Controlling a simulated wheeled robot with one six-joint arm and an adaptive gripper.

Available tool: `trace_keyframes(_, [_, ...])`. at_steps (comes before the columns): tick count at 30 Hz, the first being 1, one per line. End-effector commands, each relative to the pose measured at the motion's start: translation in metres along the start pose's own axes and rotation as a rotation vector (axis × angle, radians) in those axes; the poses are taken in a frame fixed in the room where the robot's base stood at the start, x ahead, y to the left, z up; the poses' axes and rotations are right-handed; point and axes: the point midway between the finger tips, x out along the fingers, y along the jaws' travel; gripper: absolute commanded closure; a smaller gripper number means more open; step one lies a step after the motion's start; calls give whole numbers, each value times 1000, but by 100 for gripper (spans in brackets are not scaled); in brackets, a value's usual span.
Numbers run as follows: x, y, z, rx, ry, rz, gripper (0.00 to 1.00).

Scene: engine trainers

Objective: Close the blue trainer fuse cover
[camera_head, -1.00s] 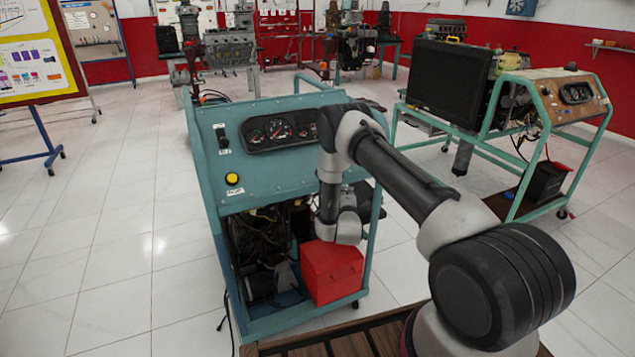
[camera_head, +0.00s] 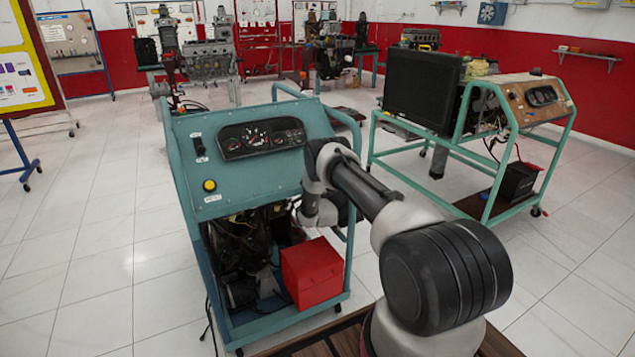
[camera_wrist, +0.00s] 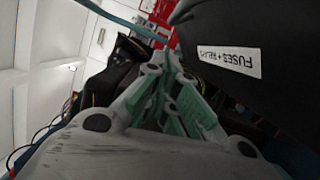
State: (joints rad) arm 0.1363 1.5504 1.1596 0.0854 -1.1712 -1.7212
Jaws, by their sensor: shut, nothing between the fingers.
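The blue trainer (camera_head: 240,165) stands in front of me with its gauge panel facing me and its lower bay open. In the wrist view, a black cover (camera_wrist: 250,30) labelled "FUSES + RELAYS" fills the upper right; the label reads upside down. My gripper (camera_wrist: 170,70) is shut and empty, its fingers pointing up the picture just left of the black cover. I cannot tell whether they touch it. In the head view my arm reaches to the trainer's right side, and the cover cannot be made out there.
A red box (camera_head: 312,272) sits at the lower right of the trainer's bay. Dark engine parts and wiring (camera_head: 240,240) fill the bay's left. Tiled floor lies open on the left.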

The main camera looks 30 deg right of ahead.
Motion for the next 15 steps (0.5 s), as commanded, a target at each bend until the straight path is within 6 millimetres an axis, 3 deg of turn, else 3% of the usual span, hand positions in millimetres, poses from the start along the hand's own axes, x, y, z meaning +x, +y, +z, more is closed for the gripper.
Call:
trace_keyframes(1, [1, 0, 10, 0, -5, -1, 100])
trace_keyframes(6, [5, -1, 24, 0, -3, -2, 100])
trace_keyframes(15, [6, 0, 28, 0, -1, -2, 100])
